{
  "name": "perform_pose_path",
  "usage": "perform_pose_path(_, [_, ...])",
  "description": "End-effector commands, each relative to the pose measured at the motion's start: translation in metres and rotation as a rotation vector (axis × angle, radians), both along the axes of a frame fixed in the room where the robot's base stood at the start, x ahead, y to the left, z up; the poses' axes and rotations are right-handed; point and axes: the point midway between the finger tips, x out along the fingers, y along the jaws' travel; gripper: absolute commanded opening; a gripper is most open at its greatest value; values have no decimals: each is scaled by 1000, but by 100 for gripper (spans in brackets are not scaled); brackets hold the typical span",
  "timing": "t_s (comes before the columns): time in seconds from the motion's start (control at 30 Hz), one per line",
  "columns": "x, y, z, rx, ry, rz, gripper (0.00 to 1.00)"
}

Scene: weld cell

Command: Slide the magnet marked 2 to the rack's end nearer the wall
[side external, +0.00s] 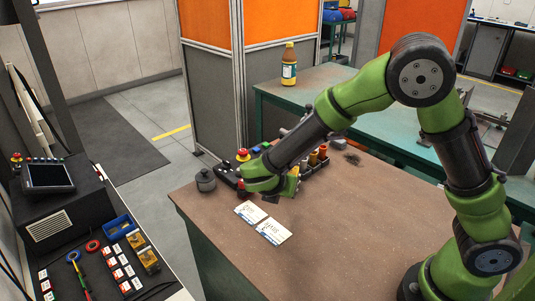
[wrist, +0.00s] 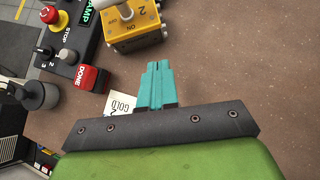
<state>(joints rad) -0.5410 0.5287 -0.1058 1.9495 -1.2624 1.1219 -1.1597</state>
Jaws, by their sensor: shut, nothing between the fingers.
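I cannot make out the rack's ends or which one is nearer the wall.
A control box with a red stop button (wrist: 49,14) and a red DONE block (wrist: 88,79) lie left of the magnet. A grey pot (side external: 206,181) stands at the table's left edge. White cards (side external: 273,232) lie in front.

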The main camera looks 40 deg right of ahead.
Motion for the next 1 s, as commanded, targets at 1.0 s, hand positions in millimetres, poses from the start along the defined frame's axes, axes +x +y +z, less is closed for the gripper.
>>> perform_pose_path(1.0, [61,87,-20,-229,-990,-404,0])
